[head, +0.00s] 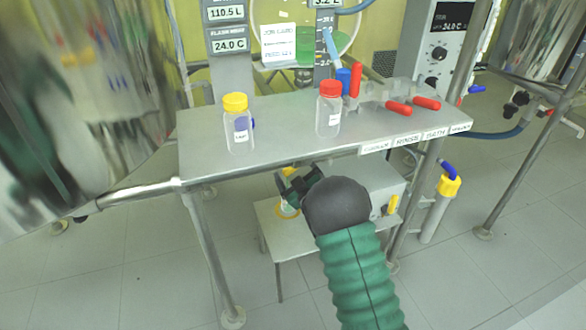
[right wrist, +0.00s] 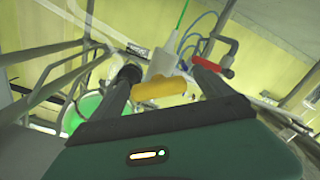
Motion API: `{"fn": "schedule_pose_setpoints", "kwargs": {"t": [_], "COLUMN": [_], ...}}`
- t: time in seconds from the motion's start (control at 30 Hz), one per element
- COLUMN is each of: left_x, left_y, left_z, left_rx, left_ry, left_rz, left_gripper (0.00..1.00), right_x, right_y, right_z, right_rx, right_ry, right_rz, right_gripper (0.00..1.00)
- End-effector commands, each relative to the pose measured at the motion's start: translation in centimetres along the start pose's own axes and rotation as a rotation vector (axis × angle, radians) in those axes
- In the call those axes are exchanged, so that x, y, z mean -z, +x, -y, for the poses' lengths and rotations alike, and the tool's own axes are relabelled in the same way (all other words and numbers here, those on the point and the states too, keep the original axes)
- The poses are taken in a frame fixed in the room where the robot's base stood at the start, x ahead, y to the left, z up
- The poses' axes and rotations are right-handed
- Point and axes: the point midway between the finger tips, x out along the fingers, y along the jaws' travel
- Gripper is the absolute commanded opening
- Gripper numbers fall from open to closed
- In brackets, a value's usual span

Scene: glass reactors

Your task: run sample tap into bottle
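A clear bottle with a yellow cap (head: 238,128) and a clear bottle with a red cap (head: 328,112) stand upright on the steel table in the head view. My right gripper (head: 284,184) reaches below the table's front edge; its jaws are partly hidden by my wrist. In the right wrist view its fingers (right wrist: 164,78) are spread, with a yellow handle (right wrist: 160,90) showing between them. I cannot tell whether they touch it. A yellow ring-shaped part (head: 287,209) shows under the gripper on a low stand; its body is mostly hidden. My left gripper is out of view.
Red-handled valves (head: 398,107) sit at the right of the steel table (head: 270,150). The low stand (head: 278,240) is below it, with a grey box (head: 385,180) behind my arm. Table legs stand on both sides. A red handle (right wrist: 212,67) is near the right finger.

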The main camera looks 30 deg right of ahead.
Motion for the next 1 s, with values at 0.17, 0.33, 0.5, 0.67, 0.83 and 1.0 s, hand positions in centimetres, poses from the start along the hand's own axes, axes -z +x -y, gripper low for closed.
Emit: {"fn": "schedule_pose_setpoints", "kwargs": {"t": [0.17,0.33,0.5,0.67,0.83,1.0], "left_x": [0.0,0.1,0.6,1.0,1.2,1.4], "left_y": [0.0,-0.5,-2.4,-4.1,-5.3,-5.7], "left_z": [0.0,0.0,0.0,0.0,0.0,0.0], "left_rx": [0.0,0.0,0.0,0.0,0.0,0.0], "left_ry": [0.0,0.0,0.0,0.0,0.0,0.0], "left_rz": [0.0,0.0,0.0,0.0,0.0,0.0], "left_gripper": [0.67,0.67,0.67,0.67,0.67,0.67], "right_x": [0.1,0.2,0.4,0.3,0.1,-0.1], "right_y": [0.0,-0.7,-4.3,-9.2,-13.7,-16.3], "right_z": [-0.1,-0.2,-0.4,-0.4,-0.2,0.0], "right_rx": [-0.002,-0.001,0.0,0.0,0.001,0.0], "right_ry": [0.0,0.0,0.001,0.002,0.0,0.0], "right_rz": [-0.001,0.001,0.005,0.006,0.006,0.003], "right_gripper": [0.91,0.91,0.91,0.91,0.91,0.91]}}
